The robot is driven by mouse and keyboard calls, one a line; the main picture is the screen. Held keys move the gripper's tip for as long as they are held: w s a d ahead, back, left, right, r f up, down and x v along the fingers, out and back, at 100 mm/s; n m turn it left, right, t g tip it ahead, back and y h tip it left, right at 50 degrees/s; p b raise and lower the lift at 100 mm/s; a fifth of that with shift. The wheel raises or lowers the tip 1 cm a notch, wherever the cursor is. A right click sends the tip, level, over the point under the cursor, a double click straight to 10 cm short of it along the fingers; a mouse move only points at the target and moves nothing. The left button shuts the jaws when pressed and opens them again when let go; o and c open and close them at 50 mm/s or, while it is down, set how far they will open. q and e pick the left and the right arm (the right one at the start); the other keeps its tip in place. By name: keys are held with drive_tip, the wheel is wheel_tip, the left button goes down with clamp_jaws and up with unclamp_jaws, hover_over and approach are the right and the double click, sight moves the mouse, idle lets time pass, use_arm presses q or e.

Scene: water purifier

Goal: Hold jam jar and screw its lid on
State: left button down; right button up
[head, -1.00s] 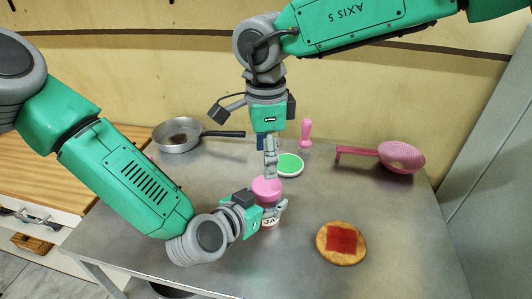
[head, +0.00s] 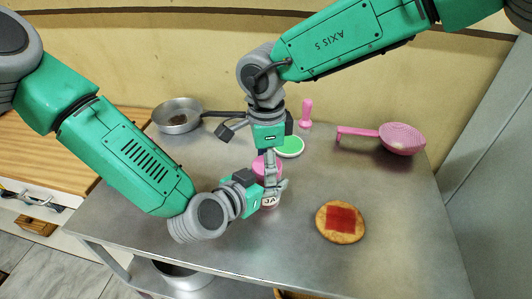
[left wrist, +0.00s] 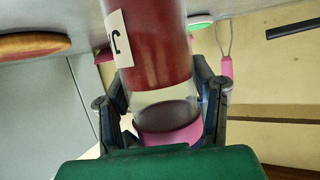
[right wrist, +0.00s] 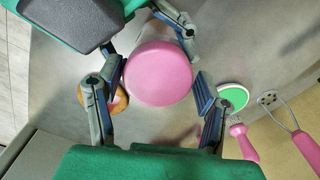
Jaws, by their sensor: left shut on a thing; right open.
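The jam jar (head: 270,201) is clear with red filling and a white label, and stands about upright above the table. In the left wrist view the jar (left wrist: 155,45) sits between the fingers of my left gripper (left wrist: 163,95), which is shut on it. The pink lid (head: 261,166) is on the jar's mouth; how tightly it sits cannot be told. My right gripper (head: 269,160) points down from above at the lid. In the right wrist view its open fingers (right wrist: 159,88) are either side of the round lid top (right wrist: 158,73).
Bread with a red square (head: 341,222) lies to the right. A green and white disc (head: 290,146) and a pink-handled tool (head: 305,113) are behind. A pink strainer (head: 402,139) is at the back right, a pan (head: 178,115) at the back left. The table front is clear.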

drive_tip(key=c, duration=1)
drive_tip(key=m, duration=0.5)
drive_tip(key=shift+w, duration=0.1)
drive_tip(key=o, duration=1.3)
drive_tip(key=shift+c, duration=0.2)
drive_tip(key=shift+r, duration=0.1)
drive_tip(key=shift+r, duration=2.15)
drive_tip(key=shift+c, duration=0.3)
